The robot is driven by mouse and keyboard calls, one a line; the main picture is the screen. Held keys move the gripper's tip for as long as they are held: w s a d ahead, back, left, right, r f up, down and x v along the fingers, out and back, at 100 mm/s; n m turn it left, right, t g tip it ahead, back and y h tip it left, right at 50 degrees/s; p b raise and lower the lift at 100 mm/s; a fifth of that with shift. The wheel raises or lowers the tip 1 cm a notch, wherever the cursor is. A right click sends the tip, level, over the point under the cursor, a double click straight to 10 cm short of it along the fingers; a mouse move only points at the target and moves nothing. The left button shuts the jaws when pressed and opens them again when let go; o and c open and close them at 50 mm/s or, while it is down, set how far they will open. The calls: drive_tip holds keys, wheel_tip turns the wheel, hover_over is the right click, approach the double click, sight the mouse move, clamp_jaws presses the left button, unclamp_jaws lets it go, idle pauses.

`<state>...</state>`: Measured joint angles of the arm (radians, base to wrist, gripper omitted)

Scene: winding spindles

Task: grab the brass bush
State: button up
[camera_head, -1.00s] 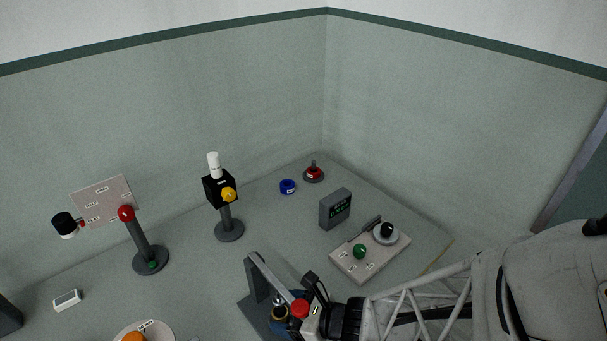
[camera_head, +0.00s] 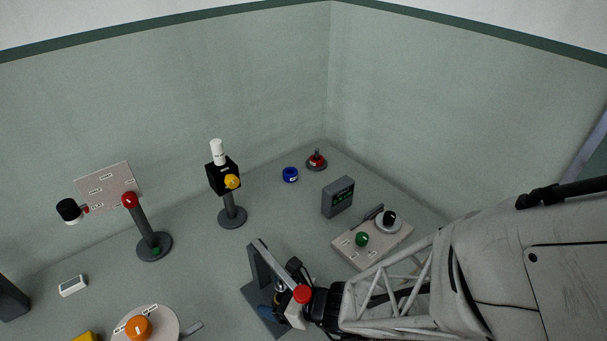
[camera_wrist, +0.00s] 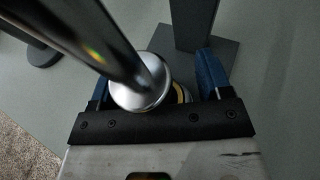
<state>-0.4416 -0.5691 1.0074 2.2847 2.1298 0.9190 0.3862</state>
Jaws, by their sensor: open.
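The brass bush (camera_wrist: 183,94) is mostly hidden in the wrist view. Only a thin yellow-gold edge shows beside a silver round flange (camera_wrist: 139,94) at the end of a dark shiny rod (camera_wrist: 95,38). My gripper (camera_wrist: 157,76) has its blue fingers apart, one on each side of the flange and the gold edge. I cannot tell whether either finger touches them. In the head view my gripper (camera_head: 280,306) is low beside a grey upright stand (camera_head: 258,268) whose bar runs to a red knob (camera_head: 302,293). My arm and the bar hide much there.
A beige board (camera_head: 352,255) with a green knob (camera_head: 362,239) lies right of the stand, and a grey display box (camera_head: 338,197) stands behind it. A black block on a post (camera_head: 231,215) stands behind left. A round plate with an orange knob (camera_head: 138,327) is at front left.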

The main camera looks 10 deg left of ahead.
drive_tip(key=shift+c, duration=0.2)
drive_tip(key=c, duration=1.1)
drive_tip(key=shift+r, duration=0.1)
drive_tip(key=shift+d, duration=0.1)
drive_tip(key=shift+s+d, duration=0.9)
drive_tip(key=shift+d, duration=1.9)
drive_tip(key=shift+s+d, duration=0.95)
drive_tip(key=shift+d, duration=1.9)
drive_tip(key=shift+s+d, duration=0.9)
drive_tip(key=shift+d, duration=1.9)
